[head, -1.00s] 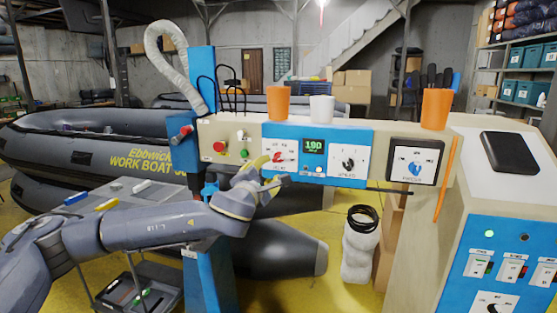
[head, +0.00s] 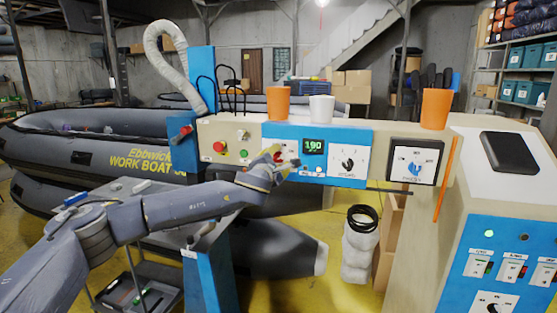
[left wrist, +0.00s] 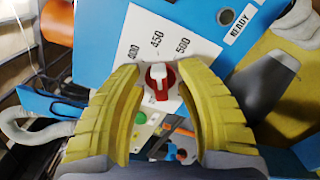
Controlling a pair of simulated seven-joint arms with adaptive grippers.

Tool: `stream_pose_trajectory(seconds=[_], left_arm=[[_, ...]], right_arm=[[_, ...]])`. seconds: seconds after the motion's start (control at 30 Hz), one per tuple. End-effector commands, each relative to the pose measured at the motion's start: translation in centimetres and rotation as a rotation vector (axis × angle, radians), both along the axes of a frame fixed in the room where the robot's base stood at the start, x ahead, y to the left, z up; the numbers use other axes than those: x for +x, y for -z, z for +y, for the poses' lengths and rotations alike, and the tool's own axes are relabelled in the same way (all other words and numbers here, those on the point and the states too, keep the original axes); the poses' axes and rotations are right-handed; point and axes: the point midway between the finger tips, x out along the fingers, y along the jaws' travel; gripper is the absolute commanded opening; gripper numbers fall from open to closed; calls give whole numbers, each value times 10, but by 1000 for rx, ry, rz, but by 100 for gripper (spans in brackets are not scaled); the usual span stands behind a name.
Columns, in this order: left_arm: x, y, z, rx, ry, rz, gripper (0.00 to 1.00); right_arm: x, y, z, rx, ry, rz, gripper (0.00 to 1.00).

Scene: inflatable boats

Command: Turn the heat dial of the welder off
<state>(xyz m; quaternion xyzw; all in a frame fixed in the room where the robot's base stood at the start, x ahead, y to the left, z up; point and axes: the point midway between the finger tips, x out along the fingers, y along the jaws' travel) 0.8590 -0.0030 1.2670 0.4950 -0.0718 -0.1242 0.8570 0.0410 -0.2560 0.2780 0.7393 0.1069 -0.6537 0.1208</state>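The heat dial (left wrist: 158,76) is red with a white pointer, on a white plate marked 400, 450 and 500 in the left wrist view. My left gripper (left wrist: 165,100) has its yellow fingers apart, one on each side of the dial; I cannot tell whether they touch it. In the head view the left gripper (head: 279,158) is at the panel left of the display and hides most of the dial. My right gripper is not in view.
A second black dial (head: 348,162) and a blue dial (head: 413,167) sit farther right. Left of the gripper are a red button (head: 219,147) and a green button (head: 245,153). Orange cups (head: 278,103) and a white cup (head: 321,108) stand on top.

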Motion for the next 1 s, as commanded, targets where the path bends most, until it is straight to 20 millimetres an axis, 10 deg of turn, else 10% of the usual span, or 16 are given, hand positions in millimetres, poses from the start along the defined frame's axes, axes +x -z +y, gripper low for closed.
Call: stream_pose_trajectory(seconds=[0.33,0.63,1.0], left_arm=[[1,0,0,0,0,0,36],[1,0,0,0,0,0,1],[1,0,0,-17,0,5,0]], right_arm=[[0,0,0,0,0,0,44],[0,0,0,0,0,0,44],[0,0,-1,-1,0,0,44]])
